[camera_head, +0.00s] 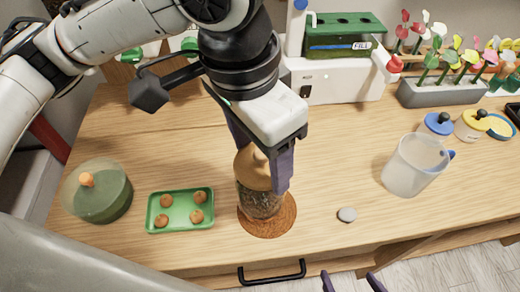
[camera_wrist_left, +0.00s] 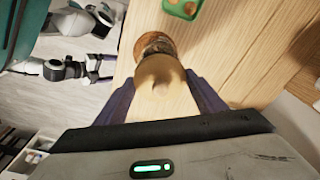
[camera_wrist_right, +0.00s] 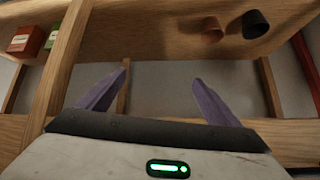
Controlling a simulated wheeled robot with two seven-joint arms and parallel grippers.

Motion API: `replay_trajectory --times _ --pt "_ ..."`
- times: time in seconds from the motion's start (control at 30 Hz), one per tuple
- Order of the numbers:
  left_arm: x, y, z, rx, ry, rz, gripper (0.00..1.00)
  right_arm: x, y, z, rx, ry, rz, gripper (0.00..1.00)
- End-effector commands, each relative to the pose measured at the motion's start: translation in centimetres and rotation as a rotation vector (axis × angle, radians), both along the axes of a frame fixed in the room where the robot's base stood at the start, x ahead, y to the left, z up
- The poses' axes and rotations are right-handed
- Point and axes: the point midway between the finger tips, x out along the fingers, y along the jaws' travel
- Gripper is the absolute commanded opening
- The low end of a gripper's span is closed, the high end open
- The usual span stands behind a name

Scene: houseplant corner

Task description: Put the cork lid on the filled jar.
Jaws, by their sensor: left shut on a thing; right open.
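The filled jar (camera_head: 260,204) is clear glass with dark contents and stands upright on a round brown coaster (camera_head: 287,222). The tan cork lid (camera_head: 254,168) is at the jar's mouth, in line with it; I cannot tell whether it is fully seated. My left gripper (camera_head: 262,172) comes from above and is shut on the lid, one finger at each side. The left wrist view shows the lid (camera_wrist_left: 160,82) between the fingers, with the jar (camera_wrist_left: 155,44) beyond it. My right gripper (camera_head: 350,280) is open and empty at the front, past the table edge.
A green tray (camera_head: 178,222) with several brown balls and a lidded green pot (camera_head: 103,198) are left of the jar. A white dispenser (camera_head: 340,82) stands behind. A drawer handle (camera_head: 271,276) is in front.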

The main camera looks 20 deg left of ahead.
Motion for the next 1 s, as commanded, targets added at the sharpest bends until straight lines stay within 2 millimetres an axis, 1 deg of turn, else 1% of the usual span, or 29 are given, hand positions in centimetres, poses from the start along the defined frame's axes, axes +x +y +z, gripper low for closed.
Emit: replay_trajectory --times 0.27,0.73,1.0 --pt "0.02 0.01 0.02 0.000 0.000 0.001 0.42 0.01 0.01 0.04 0.000 0.000 0.000 0.86" --pt "0.00 0.04 -0.17 0.001 0.001 0.000 0.42 0.01 0.02 0.92 0.000 0.000 0.000 0.86" --pt "0.02 0.02 -0.29 0.000 0.000 0.000 0.42 0.02 0.03 0.90 0.000 0.000 0.000 0.86"
